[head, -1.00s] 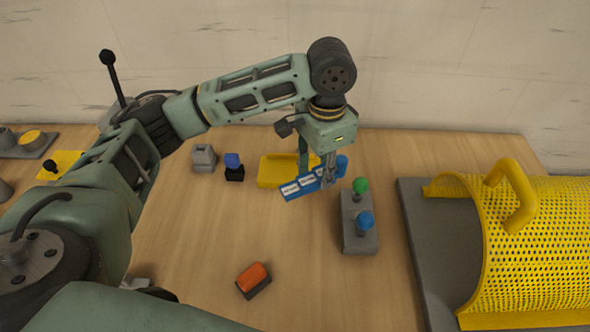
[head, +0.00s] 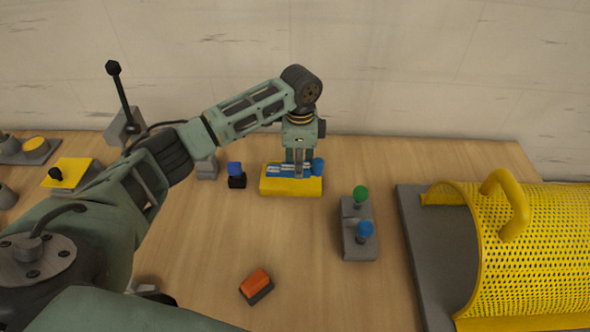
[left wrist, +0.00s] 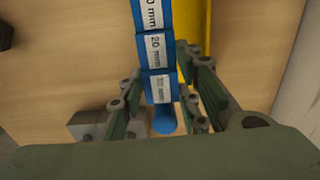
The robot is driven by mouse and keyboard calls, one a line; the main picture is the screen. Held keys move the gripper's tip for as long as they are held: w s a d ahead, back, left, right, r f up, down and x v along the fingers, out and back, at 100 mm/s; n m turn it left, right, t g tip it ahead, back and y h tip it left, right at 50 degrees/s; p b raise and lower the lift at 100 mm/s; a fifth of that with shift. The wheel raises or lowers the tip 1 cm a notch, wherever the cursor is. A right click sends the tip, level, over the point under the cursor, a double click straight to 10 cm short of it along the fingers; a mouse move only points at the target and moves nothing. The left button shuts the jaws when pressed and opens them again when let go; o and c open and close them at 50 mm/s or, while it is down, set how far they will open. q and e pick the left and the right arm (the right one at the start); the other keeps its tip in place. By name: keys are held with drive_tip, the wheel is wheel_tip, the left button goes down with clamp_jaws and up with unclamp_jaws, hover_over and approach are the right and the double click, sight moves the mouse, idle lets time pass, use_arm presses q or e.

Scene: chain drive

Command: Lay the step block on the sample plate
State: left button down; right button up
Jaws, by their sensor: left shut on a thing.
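The step block is a blue bar with white millimetre labels and a round blue end. In the head view the step block (head: 272,169) overlaps the back part of the yellow sample plate (head: 290,188), roughly level along it. My left gripper (head: 299,165) is shut on the step block. In the left wrist view the step block (left wrist: 158,52) runs between the fingers of my left gripper (left wrist: 160,92), with a strip of the sample plate (left wrist: 196,25) to its right. I cannot tell whether the block touches the plate. My right gripper is out of view.
A grey base with green and blue knobs (head: 358,245) stands right of the plate. A small black-and-blue piece (head: 236,181) and a grey block (head: 206,168) stand to its left. An orange rocker (head: 256,285) lies in front. A yellow mesh guard (head: 540,250) fills the right.

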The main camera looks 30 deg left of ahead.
sight(295, 181)
use_arm(q)
drive_tip(key=shift+w+a+f, duration=0.35)
drive_tip(key=shift+a+f, duration=0.05)
drive_tip(key=shift+a, duration=0.3)
drive_tip(key=shift+f, duration=0.35)
wheel_tip(295, 181, down, 4)
drive_tip(key=shift+a+r+p, duration=0.1)
drive_tip(key=shift+r+p, duration=0.15)
drive_tip(key=shift+p, duration=0.25)
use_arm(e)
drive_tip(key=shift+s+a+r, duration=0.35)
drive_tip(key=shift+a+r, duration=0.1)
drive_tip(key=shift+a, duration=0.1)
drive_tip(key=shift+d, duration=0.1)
use_arm(q)
drive_tip(key=shift+f, duration=0.15)
drive_tip(key=c, duration=1.3)
unclamp_jaws()
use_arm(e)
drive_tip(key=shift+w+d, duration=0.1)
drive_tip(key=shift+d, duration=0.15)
